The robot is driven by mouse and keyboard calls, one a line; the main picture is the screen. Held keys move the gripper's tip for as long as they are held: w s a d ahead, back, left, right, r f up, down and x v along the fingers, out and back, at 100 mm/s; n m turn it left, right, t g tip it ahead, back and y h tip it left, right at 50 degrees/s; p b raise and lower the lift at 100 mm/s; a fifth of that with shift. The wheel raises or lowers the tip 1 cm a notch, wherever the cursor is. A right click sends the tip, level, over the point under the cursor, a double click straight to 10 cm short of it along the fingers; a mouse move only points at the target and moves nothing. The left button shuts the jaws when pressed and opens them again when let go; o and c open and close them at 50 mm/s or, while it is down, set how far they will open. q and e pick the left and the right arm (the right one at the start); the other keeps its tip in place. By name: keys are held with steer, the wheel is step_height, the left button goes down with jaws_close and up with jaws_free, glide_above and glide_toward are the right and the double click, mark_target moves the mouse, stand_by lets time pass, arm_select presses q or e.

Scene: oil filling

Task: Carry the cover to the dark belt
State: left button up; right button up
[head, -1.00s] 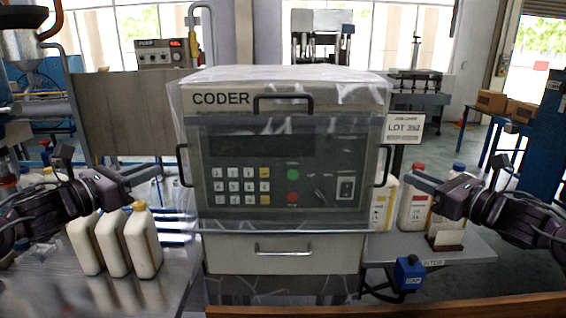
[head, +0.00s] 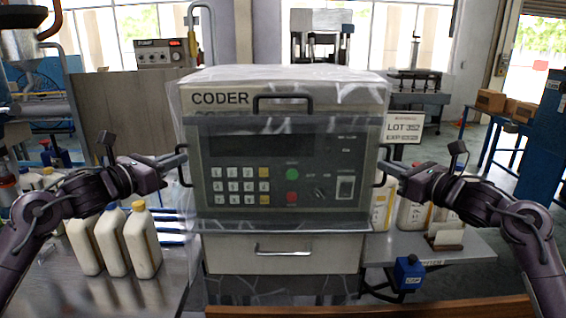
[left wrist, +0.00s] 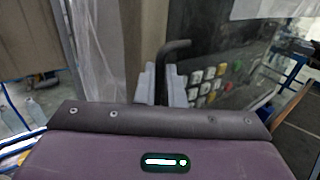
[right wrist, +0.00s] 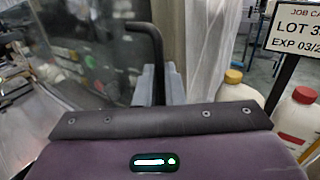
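The cover (head: 350,95) is a clear, glossy shell over the grey CODER machine (head: 240,222), with a black handle on its front top and one on each side. My left gripper (head: 183,156) is at the left side handle, which shows between its fingers in the left wrist view (left wrist: 161,82). My right gripper (head: 383,170) is at the right side handle, which shows between its fingers in the right wrist view (right wrist: 159,82). Whether the fingers press on the handles cannot be told. A dark surface (head: 280,290) lies below the machine; I cannot tell whether it is the belt.
White bottles (head: 142,243) stand on the left metal table (head: 90,295). More bottles (head: 412,212) and a LOT sign (head: 403,127) are at the right. A blue block (head: 408,272) is beneath the right table (head: 470,250). A wooden edge (head: 400,308) runs along the front.

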arm_select(q)
jaws_close()
arm_select(e)
jaws_close()
arm_select(q)
steer(key=shift+r, duration=0.1)
steer(key=shift+r, duration=0.1)
arm_select(e)
steer(key=shift+r, duration=0.15)
